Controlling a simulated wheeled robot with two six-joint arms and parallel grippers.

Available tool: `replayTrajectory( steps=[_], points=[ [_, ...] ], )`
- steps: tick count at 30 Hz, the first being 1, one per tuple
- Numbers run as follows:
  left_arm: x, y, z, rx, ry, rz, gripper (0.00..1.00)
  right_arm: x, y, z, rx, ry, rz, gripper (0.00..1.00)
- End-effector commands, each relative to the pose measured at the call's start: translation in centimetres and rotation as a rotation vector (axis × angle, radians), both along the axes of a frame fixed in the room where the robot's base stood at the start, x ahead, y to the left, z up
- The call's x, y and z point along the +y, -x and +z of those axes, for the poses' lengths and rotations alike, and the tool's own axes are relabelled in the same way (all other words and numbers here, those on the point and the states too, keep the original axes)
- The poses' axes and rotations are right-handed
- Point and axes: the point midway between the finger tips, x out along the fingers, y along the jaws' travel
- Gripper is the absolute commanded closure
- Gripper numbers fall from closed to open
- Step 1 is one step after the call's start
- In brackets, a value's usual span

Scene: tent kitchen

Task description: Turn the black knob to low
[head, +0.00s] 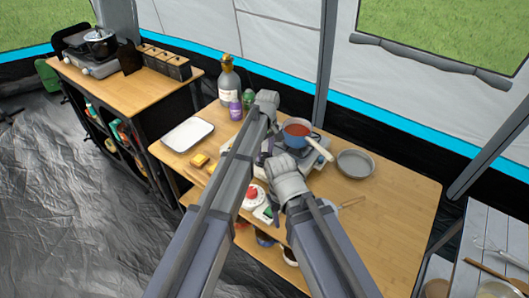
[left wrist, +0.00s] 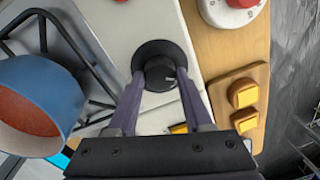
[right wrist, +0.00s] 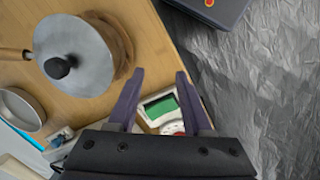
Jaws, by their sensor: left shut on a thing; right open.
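The black knob (left wrist: 160,67) is round with a small pale mark and sits on the pale front panel of the stove (left wrist: 120,20). My left gripper (left wrist: 160,77) is shut on it, one finger on each side, in the left wrist view. In the head view, my left gripper (head: 262,156) is at the stove's front and my arm hides the knob. The setting marks around the knob are not readable. My right gripper (right wrist: 159,76) is open and empty above the table's front area, near a device with a green display (right wrist: 160,107).
A blue pot (head: 297,139) with red contents stands on the stove. A grey pan (head: 356,163) is to its right. A white timer with a red dial (head: 253,196), a board with yellow blocks (left wrist: 238,105), a white tray (head: 188,135) and bottles (head: 229,85) are nearby.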

Motion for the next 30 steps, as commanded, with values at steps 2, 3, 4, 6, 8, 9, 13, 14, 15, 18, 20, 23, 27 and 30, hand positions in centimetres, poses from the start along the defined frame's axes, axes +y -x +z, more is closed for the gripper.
replayTrajectory(
  steps=[2,3,4,6,8,9,13,14,15,18,20,23,27,30],
  points=[
    [0.0,0.0,0.0,0.001,-0.001,0.0,1.0,0.0,0.0,0.0,0.0,0.0,0.0,0.5],
    [0.0,0.0,0.0,0.001,-0.001,0.0,1.0,0.0,0.0,0.0,0.0,0.0,0.0,0.5],
    [0.0,0.0,0.0,0.001,-0.001,0.0,1.0,0.0,0.0,0.0,0.0,0.0,0.0,0.5],
    [0.0,0.0,0.0,0.001,-0.001,-0.001,1.0,0.0,0.0,0.0,0.0,0.0,0.0,0.5],
    [0.0,0.0,0.0,0.001,0.0,-0.001,0.49,0.0,0.0,0.0,0.0,0.0,0.0,0.5],
    [0.0,0.0,0.0,0.001,-0.001,-0.001,0.44,0.0,0.0,0.0,0.0,0.0,0.0,0.5],
    [0.0,0.0,0.0,0.0,0.0,-0.001,0.3,0.0,0.0,0.0,0.0,0.0,0.0,0.5],
    [0.0,0.0,0.0,0.0,0.0,-0.001,0.26,0.0,0.0,0.0,0.0,0.0,0.0,0.5],
    [0.0,0.0,0.0,0.0,0.0,-0.001,0.22,0.0,0.0,0.0,0.0,0.0,0.0,0.5],
    [0.0,0.0,0.0,0.0,0.0,-0.001,0.2,0.0,0.0,0.0,0.0,0.0,0.0,0.5],
    [0.0,0.0,0.0,0.0,0.0,-0.002,0.2,0.0,0.0,0.0,0.0,0.0,0.0,0.5],
    [0.0,0.0,0.0,0.0,0.0,-0.002,0.2,0.0,0.0,0.0,0.0,0.0,0.0,0.5],
    [0.0,0.0,0.4,0.0,0.0,-0.002,0.2,0.0,0.0,0.4,0.0,0.0,0.0,0.5],
    [0.0,0.0,1.0,0.0,0.0,-0.002,0.2,0.0,0.0,1.1,0.0,0.0,0.0,0.5]
  ],
)
